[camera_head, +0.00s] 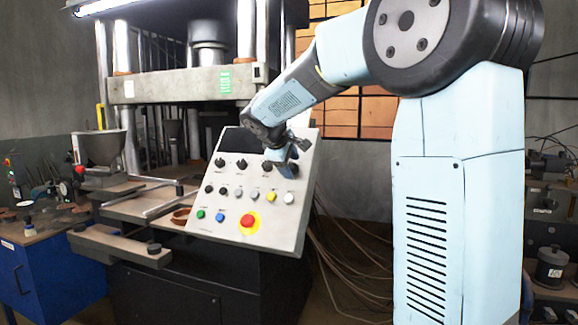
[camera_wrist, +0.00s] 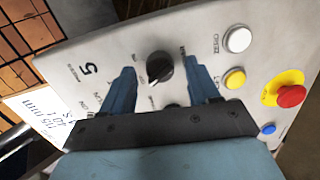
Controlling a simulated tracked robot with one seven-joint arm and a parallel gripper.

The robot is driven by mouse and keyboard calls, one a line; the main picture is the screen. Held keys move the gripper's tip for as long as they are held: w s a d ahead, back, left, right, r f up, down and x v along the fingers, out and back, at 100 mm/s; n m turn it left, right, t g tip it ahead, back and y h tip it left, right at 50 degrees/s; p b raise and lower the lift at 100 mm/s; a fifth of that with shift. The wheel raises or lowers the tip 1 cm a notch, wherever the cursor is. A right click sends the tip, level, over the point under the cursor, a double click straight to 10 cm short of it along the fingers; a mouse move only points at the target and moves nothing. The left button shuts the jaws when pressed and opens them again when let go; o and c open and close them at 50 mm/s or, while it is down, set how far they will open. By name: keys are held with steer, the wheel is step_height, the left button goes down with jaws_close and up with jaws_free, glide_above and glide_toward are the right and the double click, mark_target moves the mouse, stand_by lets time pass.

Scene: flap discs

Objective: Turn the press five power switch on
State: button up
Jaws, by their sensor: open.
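The sloped grey control panel (camera_head: 222,232) of the press stands left of my arm in the head view. In the wrist view, a black rotary switch (camera_wrist: 159,66) sits on the panel (camera_wrist: 120,45), beside a printed "5". My open gripper (camera_wrist: 158,68) faces the panel with one blue finger on each side of this switch. I cannot tell whether the fingers touch it, and its pointer setting is too small to read. In the head view my gripper (camera_head: 286,160) is at the panel's upper right and covers part of that corner.
Other black knobs (camera_head: 241,164) line the panel's upper row. White (camera_wrist: 238,40), yellow (camera_wrist: 235,79) and blue (camera_wrist: 268,128) buttons and a red mushroom button (camera_wrist: 291,96) on yellow lie to the right in the wrist view. The press frame (camera_head: 180,86) rises behind.

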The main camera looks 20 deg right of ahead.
steer(key=shift+w+d+f, duration=0.2)
steer(key=shift+f, duration=0.1)
